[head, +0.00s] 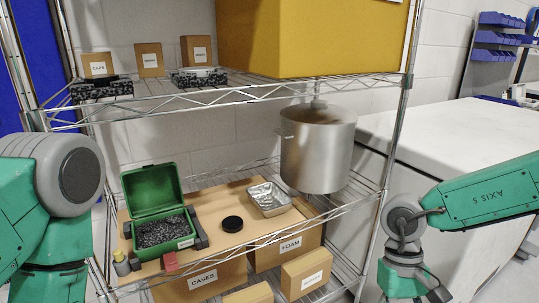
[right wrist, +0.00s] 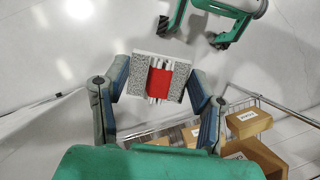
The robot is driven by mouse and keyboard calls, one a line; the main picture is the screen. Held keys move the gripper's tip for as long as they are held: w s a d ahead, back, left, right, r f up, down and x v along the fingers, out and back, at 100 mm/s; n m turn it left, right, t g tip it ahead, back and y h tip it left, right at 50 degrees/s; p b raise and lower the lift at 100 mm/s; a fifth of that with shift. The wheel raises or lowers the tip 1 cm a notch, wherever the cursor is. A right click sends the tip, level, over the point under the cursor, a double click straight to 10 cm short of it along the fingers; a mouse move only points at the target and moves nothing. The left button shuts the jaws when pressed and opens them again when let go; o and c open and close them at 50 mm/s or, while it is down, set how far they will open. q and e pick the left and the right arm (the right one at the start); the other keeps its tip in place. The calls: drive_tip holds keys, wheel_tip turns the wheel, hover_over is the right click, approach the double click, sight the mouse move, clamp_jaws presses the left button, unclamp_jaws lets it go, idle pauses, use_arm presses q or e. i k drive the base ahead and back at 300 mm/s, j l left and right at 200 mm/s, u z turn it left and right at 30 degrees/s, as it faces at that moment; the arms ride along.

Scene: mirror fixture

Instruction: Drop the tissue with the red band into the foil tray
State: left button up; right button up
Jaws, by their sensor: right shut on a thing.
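My right gripper (right wrist: 159,84) is shut on the tissue with the red band (right wrist: 160,80) in the right wrist view. The red band wraps pale strips, with speckled grey pieces on both sides between the fingers. In the head view my right arm comes in from the right and hangs at the lower right, apart from the shelf; its fingertips and the tissue are out of frame. The foil tray (head: 269,199) sits on the lower shelf, right of centre, and looks empty. My left arm shows at the left edge, but I cannot make out its gripper.
An open green case (head: 153,203) with dark speckled filling stands left of the tray. A black disc (head: 232,224) lies between them. A steel pot (head: 317,150) stands behind the tray to its right. Shelf posts and an upper wire shelf (head: 250,92) limit access from above.

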sight(268, 204)
drive_tip(key=j+z, duration=0.1)
drive_tip(key=j, duration=0.25)
drive_tip(key=k+j+z, duration=0.1)
drive_tip(key=j, duration=0.25)
drive_tip(key=k+j+z, duration=0.1)
drive_tip(key=j, duration=0.25)
drive_tip(key=i+j+z, duration=0.2)
drive_tip(key=j, duration=0.3)
drive_tip(key=j+z, duration=0.2)
drive_tip(key=j, duration=0.3)
drive_tip(key=i+j+z, duration=0.2)
drive_tip(key=j, duration=0.35)
drive_tip(key=i, duration=0.25)
